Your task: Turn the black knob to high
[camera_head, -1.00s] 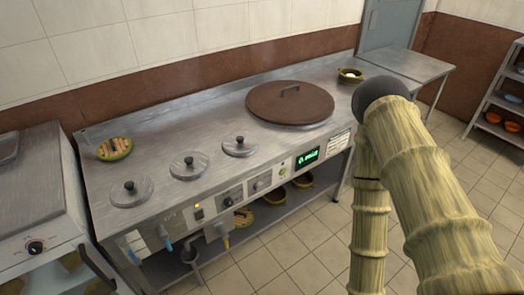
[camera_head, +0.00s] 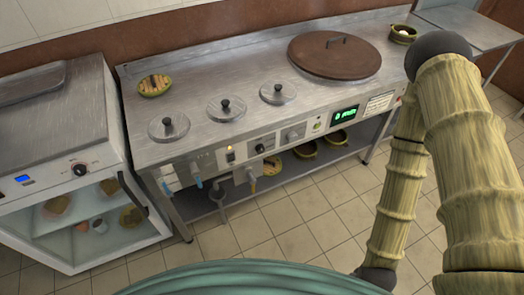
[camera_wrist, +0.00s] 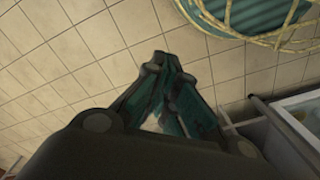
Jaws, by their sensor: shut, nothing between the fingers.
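A black knob (camera_head: 260,148) sits on the front panel of the steel stockpot counter (camera_head: 190,78), in the head view. A second dark knob (camera_head: 79,170) is on the front of the white glass-fronted cabinet at the left. Both are small, and their exact settings cannot be read. My gripper (camera_wrist: 165,62) shows in the wrist view, fingertips together and nothing between them. It points at bare floor tiles, away from the knobs. The gripper itself is outside the head view, where only my arm shows at the right.
The counter carries three small lidded wells and a big brown lid (camera_head: 335,57). A grey knob (camera_head: 292,135) and green display (camera_head: 344,114) are on its panel. Taps (camera_head: 252,176) stick out below. The cabinet (camera_head: 90,225) stands close on the left. Tiled floor in front is clear.

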